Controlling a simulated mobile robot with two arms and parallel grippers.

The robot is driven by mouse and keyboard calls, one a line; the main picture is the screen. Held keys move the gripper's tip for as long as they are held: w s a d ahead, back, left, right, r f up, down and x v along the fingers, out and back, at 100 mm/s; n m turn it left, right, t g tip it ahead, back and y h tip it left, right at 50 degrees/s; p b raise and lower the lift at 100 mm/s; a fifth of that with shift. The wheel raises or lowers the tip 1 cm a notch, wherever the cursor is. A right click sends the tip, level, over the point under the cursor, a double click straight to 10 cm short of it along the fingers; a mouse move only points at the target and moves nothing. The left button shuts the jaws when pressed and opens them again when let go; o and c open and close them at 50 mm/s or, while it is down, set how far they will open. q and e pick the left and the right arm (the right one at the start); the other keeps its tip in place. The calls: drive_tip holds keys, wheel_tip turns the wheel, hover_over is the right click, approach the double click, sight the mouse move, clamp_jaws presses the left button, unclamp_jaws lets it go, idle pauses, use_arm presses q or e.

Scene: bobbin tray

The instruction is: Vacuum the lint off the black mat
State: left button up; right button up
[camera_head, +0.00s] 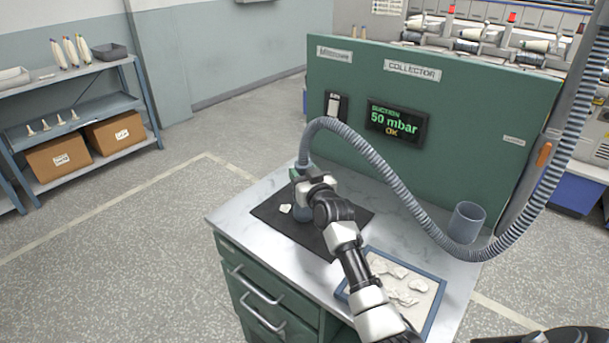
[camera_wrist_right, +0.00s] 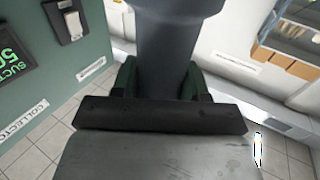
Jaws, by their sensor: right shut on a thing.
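The black mat (camera_head: 321,241) lies on the marble-topped bench. A pale piece of lint (camera_head: 285,208) shows near its left side; my arm and the nozzle hide part of the mat. My right gripper (camera_head: 303,180) is shut on the grey vacuum nozzle (camera_head: 302,212), which stands roughly upright over the mat. I cannot tell whether its lower end touches the mat. In the right wrist view, the green fingers (camera_wrist_right: 160,78) are on either side of the grey nozzle (camera_wrist_right: 172,40). The ribbed hose (camera_head: 400,190) runs from its top to the right. My left gripper is not in view.
A blue-rimmed tray (camera_head: 437,303) with several whitish lumps sits at the bench's front right. A grey-blue cup (camera_head: 467,222) stands behind it. The green panel (camera_head: 470,95) closes off the back; its display (camera_head: 396,122) reads 50 mbar OK, beside a switch (camera_head: 335,106).

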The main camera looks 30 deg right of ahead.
drive_tip(key=w+a+b, duration=0.2)
drive_tip(key=w+b, duration=0.1)
drive_tip(key=w, duration=0.4)
drive_tip(key=shift+a, duration=0.35)
drive_tip(key=shift+s, duration=0.1)
idle(0.8)
wheel_tip(320, 180, up, 6)
drive_tip(key=p, duration=0.5)
drive_tip(key=shift+p, duration=0.35)
drive_tip(key=shift+f, duration=0.1)
